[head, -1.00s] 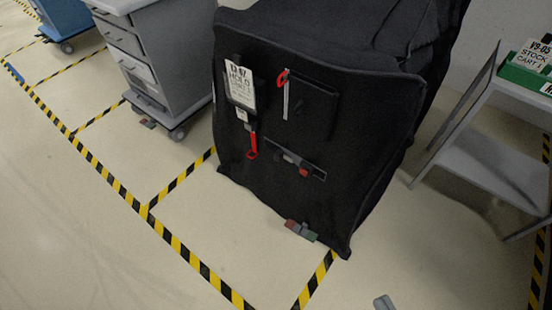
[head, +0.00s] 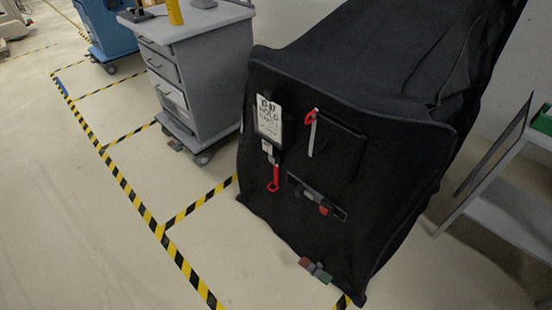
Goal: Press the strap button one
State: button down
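A cart under a black cover (head: 280,215) stands in the middle of the head view. On its front face is a strap with a dark buckle and a red button (head: 324,210), below the middle of the face. Above it hangs a white label (head: 268,120) with a red-handled tag (head: 273,178) below it. A red hook with a pale strip (head: 311,135) is beside a dark pocket (head: 338,145). Near the floor, red and green pedals (head: 315,270) stick out at the cart's lower edge. My gripper is not in view.
A grey drawer cart (head: 215,80) stands left of the covered cart, with a blue cart (head: 105,28) beyond. A grey shelf cart (head: 510,210) with a green bin is at the right. Yellow-black tape (head: 150,220) marks bays; the floor at left is clear.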

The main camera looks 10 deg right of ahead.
aim_at(271, 160)
jog(key=i+j+z, duration=0.1)
jog(key=i+j, duration=0.15)
jog(key=i+j+z, duration=0.15)
jog(key=i+j, duration=0.15)
jog(key=i+j+z, duration=0.1)
jog(key=j, duration=0.25)
jog(key=i+j+z, duration=0.1)
jog(key=i+j, duration=0.25)
jog(key=i+j+z, duration=0.1)
jog(key=j, duration=0.25)
jog(key=i+j+z, duration=0.15)
jog(key=i+j, duration=0.15)
jog(key=i+j+z, duration=0.1)
jog(key=j, duration=0.4)
jog(key=i, duration=0.1)
